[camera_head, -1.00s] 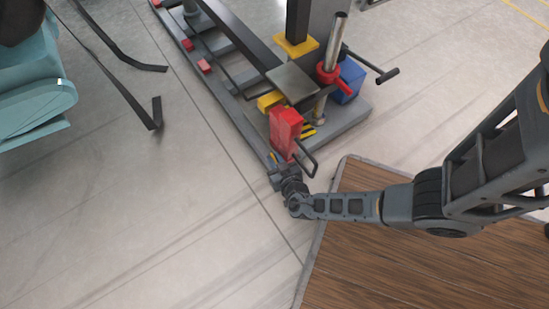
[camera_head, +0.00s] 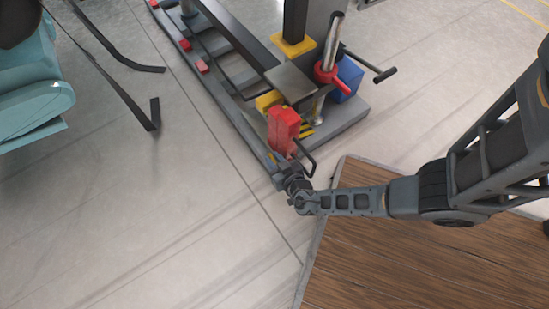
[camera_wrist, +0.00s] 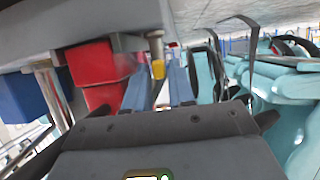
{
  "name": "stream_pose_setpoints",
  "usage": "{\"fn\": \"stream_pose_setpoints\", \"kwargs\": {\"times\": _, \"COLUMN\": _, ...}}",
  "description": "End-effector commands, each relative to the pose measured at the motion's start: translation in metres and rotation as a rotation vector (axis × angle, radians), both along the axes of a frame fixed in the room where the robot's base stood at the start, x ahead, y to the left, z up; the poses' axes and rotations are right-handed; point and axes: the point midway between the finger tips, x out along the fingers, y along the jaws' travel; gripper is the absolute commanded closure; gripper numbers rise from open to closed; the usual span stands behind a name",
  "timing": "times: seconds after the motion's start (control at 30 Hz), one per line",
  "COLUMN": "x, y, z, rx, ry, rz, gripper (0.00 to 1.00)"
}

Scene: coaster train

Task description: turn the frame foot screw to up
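In the wrist view a screw with a yellow end (camera_wrist: 158,70) and a grey upper part stands out from the grey frame. I take it to be the frame foot screw. My gripper (camera_wrist: 160,76) has its two blue-grey fingers apart, one on each side of the yellow end. A narrow gap seems to show beside it, but contact is hard to judge. In the head view my gripper (camera_head: 282,168) is low at the near end of the grey frame (camera_head: 232,112), beside the red block (camera_head: 283,130). The screw is hidden there.
A blue box (camera_head: 348,78), a red-collared metal post (camera_head: 330,60) and a black handle (camera_head: 385,75) stand behind the red block. A wooden platform (camera_head: 400,265) lies under my arm. A teal seat (camera_head: 35,85) is at the left.

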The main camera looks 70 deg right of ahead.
Motion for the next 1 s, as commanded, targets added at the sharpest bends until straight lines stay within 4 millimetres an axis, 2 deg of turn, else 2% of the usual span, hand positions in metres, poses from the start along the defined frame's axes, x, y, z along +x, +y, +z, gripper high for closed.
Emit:
{"fn": "stream_pose_setpoints", "kwargs": {"times": 0.17, "x": -0.008, "y": 0.006, "z": 0.006, "rx": 0.001, "ry": 0.001, "rz": 0.001, "gripper": 0.77}}
{"fn": "stream_pose_setpoints", "kwargs": {"times": 0.43, "x": -0.040, "y": 0.030, "z": 0.023, "rx": 0.001, "ry": 0.002, "rz": 0.001, "gripper": 0.77}}
{"fn": "stream_pose_setpoints", "kwargs": {"times": 0.6, "x": -0.053, "y": 0.042, "z": 0.029, "rx": 0.000, "ry": 0.001, "rz": 0.000, "gripper": 0.77}}
{"fn": "stream_pose_setpoints", "kwargs": {"times": 0.93, "x": -0.057, "y": 0.045, "z": 0.030, "rx": 0.000, "ry": 0.000, "rz": 0.000, "gripper": 0.77}}
{"fn": "stream_pose_setpoints", "kwargs": {"times": 1.0, "x": -0.057, "y": 0.045, "z": 0.030, "rx": 0.000, "ry": 0.000, "rz": 0.000, "gripper": 0.72}}
